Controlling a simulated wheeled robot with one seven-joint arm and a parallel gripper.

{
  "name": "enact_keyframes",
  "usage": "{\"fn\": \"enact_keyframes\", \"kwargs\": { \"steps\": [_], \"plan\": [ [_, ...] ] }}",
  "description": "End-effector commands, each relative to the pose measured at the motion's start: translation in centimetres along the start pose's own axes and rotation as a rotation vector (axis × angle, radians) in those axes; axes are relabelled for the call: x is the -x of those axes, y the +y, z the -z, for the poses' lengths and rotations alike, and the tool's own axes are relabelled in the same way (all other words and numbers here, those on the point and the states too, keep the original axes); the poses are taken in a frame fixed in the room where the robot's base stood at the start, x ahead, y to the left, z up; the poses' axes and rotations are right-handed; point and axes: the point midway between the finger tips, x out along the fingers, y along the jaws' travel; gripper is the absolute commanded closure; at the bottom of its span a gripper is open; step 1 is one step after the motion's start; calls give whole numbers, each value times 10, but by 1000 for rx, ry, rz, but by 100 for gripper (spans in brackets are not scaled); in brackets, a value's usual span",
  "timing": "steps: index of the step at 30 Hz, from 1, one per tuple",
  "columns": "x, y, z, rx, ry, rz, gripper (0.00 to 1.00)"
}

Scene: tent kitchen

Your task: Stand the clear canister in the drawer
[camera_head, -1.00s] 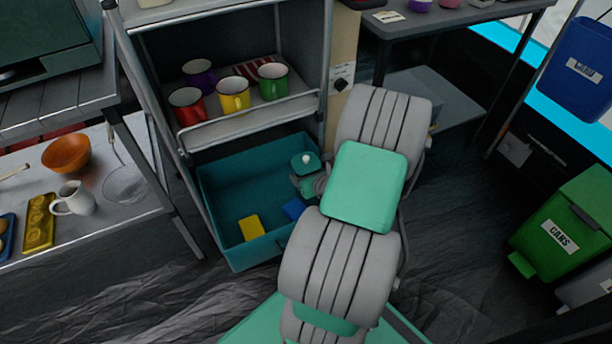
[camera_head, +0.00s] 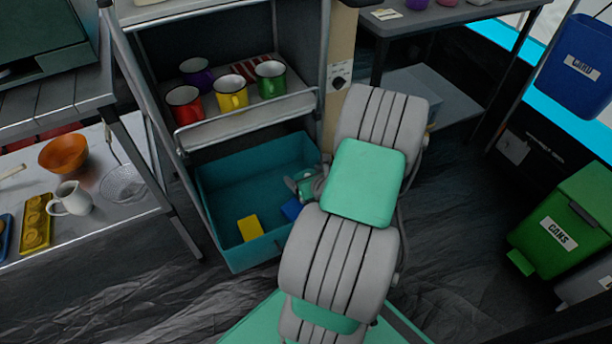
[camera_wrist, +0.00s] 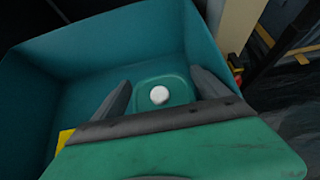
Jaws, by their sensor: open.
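The teal drawer (camera_head: 222,199) is pulled out at the bottom of the rack; its wall (camera_wrist: 28,100) fills much of the wrist view. In the wrist view a green lid with a white knob (camera_wrist: 160,95), which appears to top the canister, lies between the fingers of my gripper (camera_wrist: 160,80). The fingers are apart, one on each side of it. The canister's body is hidden below the lid. In the head view my gripper (camera_head: 301,186) is at the drawer's right side, and the canister cannot be made out clearly there. Whether it stands upright on the drawer floor I cannot tell.
A yellow block (camera_head: 250,228) and a blue block (camera_head: 291,208) lie in the drawer. Red (camera_head: 185,104), yellow (camera_head: 232,93), green (camera_head: 271,81) and purple (camera_head: 195,73) mugs stand on the shelf above. The drawer's left and back floor is clear.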

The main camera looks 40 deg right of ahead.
Motion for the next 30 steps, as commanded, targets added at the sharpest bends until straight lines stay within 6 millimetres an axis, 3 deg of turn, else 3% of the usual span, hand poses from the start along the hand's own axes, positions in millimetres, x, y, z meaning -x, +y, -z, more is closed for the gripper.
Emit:
{"fn": "enact_keyframes", "kwargs": {
  "steps": [5,15,23,26,29,30],
  "plan": [
    [21,-2,-13,-3,1,5,15],
    [109,-2,-13,-6,0,5,15],
    [127,1,-10,5,0,-2,15],
    [123,12,-14,110,21,-46,15],
    [118,46,-22,413,73,-174,15],
    [117,66,-26,593,96,-251,15]
  ]
}}
